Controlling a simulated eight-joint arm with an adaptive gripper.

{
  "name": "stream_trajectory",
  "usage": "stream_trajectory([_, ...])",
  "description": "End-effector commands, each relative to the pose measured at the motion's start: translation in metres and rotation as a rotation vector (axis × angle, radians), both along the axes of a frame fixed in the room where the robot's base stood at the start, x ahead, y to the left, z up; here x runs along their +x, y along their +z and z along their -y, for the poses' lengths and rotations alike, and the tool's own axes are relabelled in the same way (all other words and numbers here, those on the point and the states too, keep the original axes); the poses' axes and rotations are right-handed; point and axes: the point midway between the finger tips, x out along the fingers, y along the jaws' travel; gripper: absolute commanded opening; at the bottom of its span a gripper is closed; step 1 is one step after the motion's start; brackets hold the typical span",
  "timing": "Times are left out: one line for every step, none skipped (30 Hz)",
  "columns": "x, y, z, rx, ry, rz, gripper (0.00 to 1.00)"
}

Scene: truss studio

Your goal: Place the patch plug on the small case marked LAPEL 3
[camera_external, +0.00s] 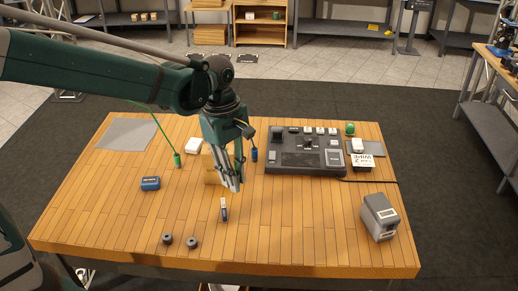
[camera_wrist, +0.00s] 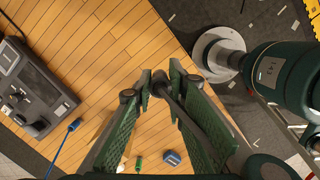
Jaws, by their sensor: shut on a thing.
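My gripper (camera_external: 236,186) is shut above the middle of the table. In the wrist view, my gripper (camera_wrist: 160,85) has a small dark, rod-like piece (camera_wrist: 175,106) between its fingers, which I take to be the patch plug. A small blue case (camera_external: 150,183) lies to the left of my gripper and also shows in the wrist view (camera_wrist: 172,158). No LAPEL 3 marking is readable.
A black control desk (camera_external: 303,152) stands at right. A green plug (camera_external: 177,159) and a blue plug (camera_external: 254,154) have cords.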

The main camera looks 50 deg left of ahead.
Motion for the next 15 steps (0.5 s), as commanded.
stream_trajectory([0.000,0.005,0.000,0.000,0.000,0.000,0.03])
stream_trajectory([0.000,0.008,0.000,0.000,0.000,0.000,0.03])
stream_trajectory([0.000,0.012,0.000,0.000,0.000,0.000,0.03])
stream_trajectory([0.000,0.015,0.000,0.000,0.000,0.000,0.03])
stream_trajectory([0.000,0.018,0.000,0.000,0.000,0.000,0.03])
stream_trajectory([0.005,0.017,-0.005,0.000,0.010,0.000,0.03])
stream_trajectory([0.008,0.017,-0.008,0.000,0.015,0.000,0.03])
stream_trajectory([0.010,0.018,-0.011,0.000,0.021,0.000,0.03])
stream_trajectory([0.013,0.018,-0.015,0.000,0.028,0.000,0.03])
stream_trajectory([0.016,0.019,-0.018,0.000,0.035,0.000,0.03])
stream_trajectory([0.018,0.019,-0.021,0.000,0.040,0.000,0.03])
stream_trajectory([0.022,0.020,-0.025,0.000,0.049,0.000,0.03])
stream_trajectory([0.025,0.020,-0.029,0.000,0.055,0.000,0.03])
stream_trajectory([0.028,0.021,-0.033,0.000,0.062,0.000,0.03])
stream_trajectory([0.032,0.021,-0.038,0.000,0.071,0.000,0.03])
